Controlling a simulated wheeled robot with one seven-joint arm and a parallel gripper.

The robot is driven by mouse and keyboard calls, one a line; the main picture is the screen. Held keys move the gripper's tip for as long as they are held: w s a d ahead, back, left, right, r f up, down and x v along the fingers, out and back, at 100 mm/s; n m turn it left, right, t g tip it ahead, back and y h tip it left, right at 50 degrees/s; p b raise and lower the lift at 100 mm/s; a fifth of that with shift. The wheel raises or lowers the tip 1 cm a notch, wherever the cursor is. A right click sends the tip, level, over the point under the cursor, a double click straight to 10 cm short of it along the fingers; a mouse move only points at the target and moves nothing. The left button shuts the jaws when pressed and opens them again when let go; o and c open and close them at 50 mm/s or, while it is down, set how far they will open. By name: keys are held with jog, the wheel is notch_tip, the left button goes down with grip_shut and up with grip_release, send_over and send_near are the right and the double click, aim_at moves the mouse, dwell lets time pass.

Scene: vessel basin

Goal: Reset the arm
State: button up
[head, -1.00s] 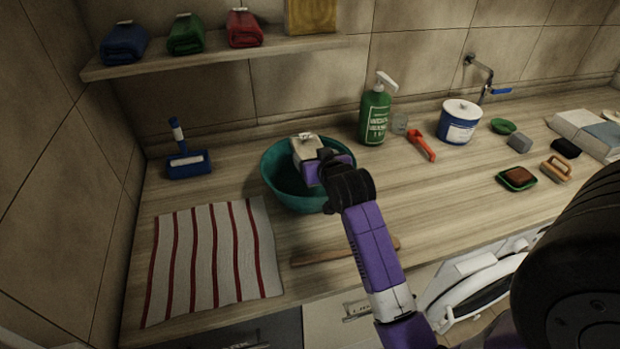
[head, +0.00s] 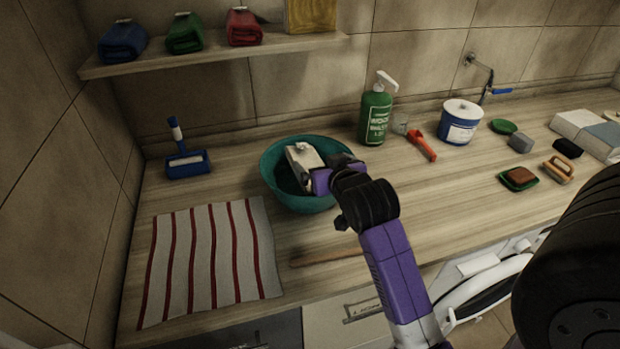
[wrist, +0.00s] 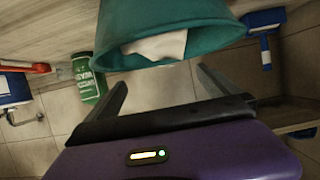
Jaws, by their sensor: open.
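A teal basin (head: 275,180) stands on the wooden counter, left of the green bottle. A whitish, blocky object (head: 303,158) leans inside it; I cannot tell what it is. In the wrist view, the basin (wrist: 190,50) shows close ahead with the white object (wrist: 160,46) inside its rim. My gripper (wrist: 161,78) is open, its two fingers spread with nothing between them. In the head view, my purple hand is at the basin's right side, and the fingertips are hard to make out.
A striped towel (head: 210,260) lies left of the basin, and a wooden stick (head: 325,257) lies in front. A shelf (head: 215,54) hangs above.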

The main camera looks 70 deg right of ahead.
jog(key=shift+s+a+r, duration=0.1)
jog(key=shift+s+a, duration=0.05)
jog(key=shift+a, duration=0.05)
dwell(0.4)
